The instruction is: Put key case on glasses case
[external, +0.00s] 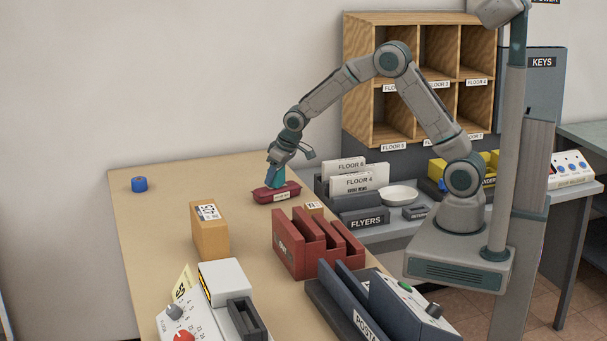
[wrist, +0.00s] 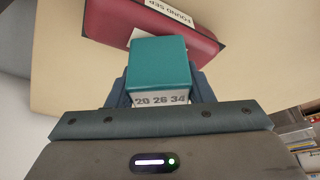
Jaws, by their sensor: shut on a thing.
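The key case looks like a teal block (wrist: 158,62) with a white end printed "20 26 34". My gripper (wrist: 160,92) is shut on it, with one dark finger on each side. In the external view the key case (external: 275,176) hangs upright below my gripper. The glasses case looks like the dark red case (external: 284,194) with a white label, lying on the tan table; it also shows in the wrist view (wrist: 110,20). The key case is right over or against the glasses case; I cannot tell whether they touch.
A blue roll (external: 139,184) sits far left on the table (external: 170,220). A cardboard box (external: 211,238) and a red slotted holder (external: 290,250) stand nearer the camera. Letter trays (external: 362,205) and a white bowl (external: 398,195) are to the right. The table left of the glasses case is clear.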

